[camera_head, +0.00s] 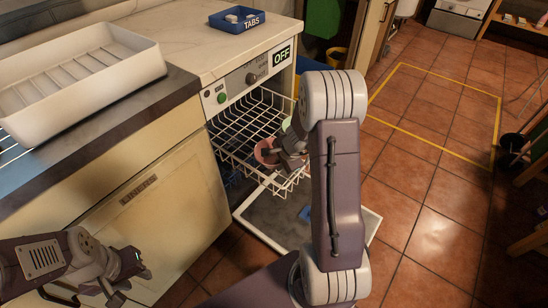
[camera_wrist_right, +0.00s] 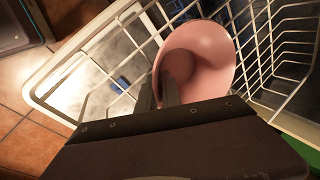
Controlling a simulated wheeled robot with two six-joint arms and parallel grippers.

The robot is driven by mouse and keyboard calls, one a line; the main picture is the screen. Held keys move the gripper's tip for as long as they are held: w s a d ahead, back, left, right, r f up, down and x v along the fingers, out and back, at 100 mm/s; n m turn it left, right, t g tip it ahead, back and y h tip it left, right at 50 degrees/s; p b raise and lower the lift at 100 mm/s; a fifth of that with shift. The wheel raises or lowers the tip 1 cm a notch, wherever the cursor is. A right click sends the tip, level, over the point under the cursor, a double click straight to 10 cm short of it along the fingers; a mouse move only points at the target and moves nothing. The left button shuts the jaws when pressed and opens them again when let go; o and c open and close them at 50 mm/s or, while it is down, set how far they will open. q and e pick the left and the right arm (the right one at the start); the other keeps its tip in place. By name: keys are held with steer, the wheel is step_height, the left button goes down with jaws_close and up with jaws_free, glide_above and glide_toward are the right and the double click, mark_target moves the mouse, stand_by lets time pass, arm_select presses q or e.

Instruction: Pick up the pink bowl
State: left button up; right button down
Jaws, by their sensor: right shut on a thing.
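The pink bowl (camera_head: 264,154) is at the dishwasher's wire rack (camera_head: 246,125), partly hidden by my right gripper (camera_head: 287,156) in the head view. In the right wrist view the bowl (camera_wrist_right: 207,58) shows its hollow side, tilted, with white rack wires around and beyond it. My right gripper (camera_wrist_right: 160,92) is shut on the bowl's near wall. Whether the bowl still touches the rack I cannot tell. My left gripper (camera_head: 122,275) is at the lower left, in front of the cupboard and away from the bowl; its fingers are too unclear to read.
The dishwasher door (camera_head: 262,222) is folded down, with a small blue thing (camera_head: 305,213) on it. A pale green item (camera_head: 286,124) sits in the rack beside my right arm. A white tray (camera_head: 75,75) and a blue TABS box (camera_head: 237,19) stand on the counters.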

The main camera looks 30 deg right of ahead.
step_height(320, 180, up, 10)
steer(key=p, duration=0.9)
steer(key=shift+r, duration=0.1)
